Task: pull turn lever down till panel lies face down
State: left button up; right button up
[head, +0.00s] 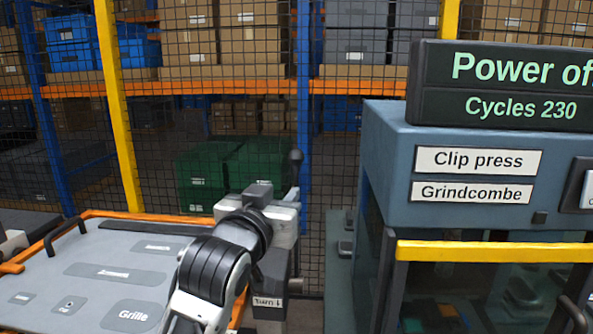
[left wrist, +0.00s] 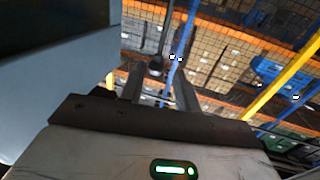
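The turn lever (head: 296,158) is a dark rod with a round black knob, standing nearly upright above a post marked "Turn" (head: 268,302). The grey panel (head: 200,247) lies in an orange frame at the left, its labelled patches, one reading "Grille", showing upward. My left gripper (head: 286,205) is at the lever, below the knob; its fingertips are hard to make out in the head view. In the left wrist view its two fingers (left wrist: 157,88) stand apart, with the knob (left wrist: 156,66) showing between and beyond them. I cannot tell whether they touch the rod. My right gripper is out of view.
A blue-grey clip press (head: 385,150) with a yellow bar (head: 490,251) stands to the right of the lever. A sign (head: 505,85) on it reads "Power off", "Cycles 230". A mesh fence (head: 340,130) with yellow posts stands behind, with loaded shelves beyond.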

aim_at(295, 176)
pick_arm(q)
jog(key=w, duration=0.3)
jog(key=w+d+p, duration=0.1)
jog(key=w, duration=0.3)
jog(key=w+d, duration=0.1)
jog(key=w, duration=0.2)
jog(key=shift+w+p, duration=0.15)
jog(key=shift+p, duration=0.2)
grip_shut()
